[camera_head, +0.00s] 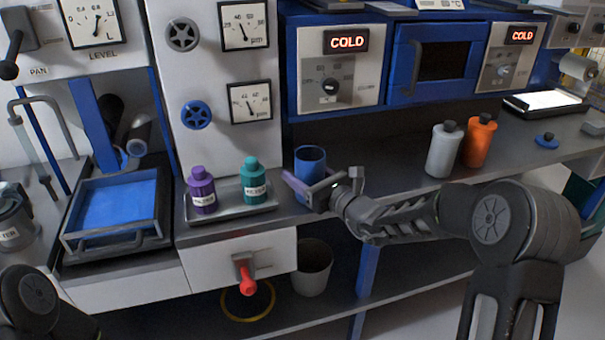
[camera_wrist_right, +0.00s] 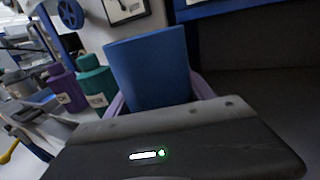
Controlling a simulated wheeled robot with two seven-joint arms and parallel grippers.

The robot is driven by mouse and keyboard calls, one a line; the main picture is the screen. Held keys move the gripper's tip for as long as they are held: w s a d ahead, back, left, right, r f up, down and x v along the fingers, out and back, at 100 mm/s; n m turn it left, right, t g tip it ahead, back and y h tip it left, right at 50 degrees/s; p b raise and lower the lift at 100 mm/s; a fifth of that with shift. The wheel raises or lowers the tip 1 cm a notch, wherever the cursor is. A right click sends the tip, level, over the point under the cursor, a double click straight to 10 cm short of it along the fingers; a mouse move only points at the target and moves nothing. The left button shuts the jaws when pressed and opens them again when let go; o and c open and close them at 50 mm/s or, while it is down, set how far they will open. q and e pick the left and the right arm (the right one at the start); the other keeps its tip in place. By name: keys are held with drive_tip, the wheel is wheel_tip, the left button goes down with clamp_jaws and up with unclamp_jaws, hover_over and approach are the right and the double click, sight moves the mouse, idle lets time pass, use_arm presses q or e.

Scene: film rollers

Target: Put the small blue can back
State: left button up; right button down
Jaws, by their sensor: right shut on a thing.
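The small blue can (camera_head: 311,160) stands upright at the front of the counter, right of the tray with bottles. My right gripper (camera_head: 308,188) reaches in from the right and is shut on the can, its purple fingers around the can's lower part. In the right wrist view the can (camera_wrist_right: 148,72) rises between the fingers. Its base is partly hidden by the gripper, so I cannot tell whether it touches the counter. My left gripper is not in view; only part of my left arm shows at the lower left.
A metal tray (camera_head: 232,208) holds a purple bottle (camera_head: 201,190) and a teal bottle (camera_head: 253,181) just left of the can. A grey bottle (camera_head: 443,150) and an orange bottle (camera_head: 479,140) stand farther right. A bin (camera_head: 313,270) sits below. Dark counter between can and grey bottle looks clear.

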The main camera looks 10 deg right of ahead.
drive_tip(key=shift+f, duration=0.2)
drive_tip(key=shift+c, duration=1.8)
unclamp_jaws()
drive_tip(key=shift+s+d, duration=0.1)
drive_tip(key=shift+s+d, duration=0.2)
drive_tip(key=shift+s, duration=0.15)
drive_tip(key=v, duration=1.1)
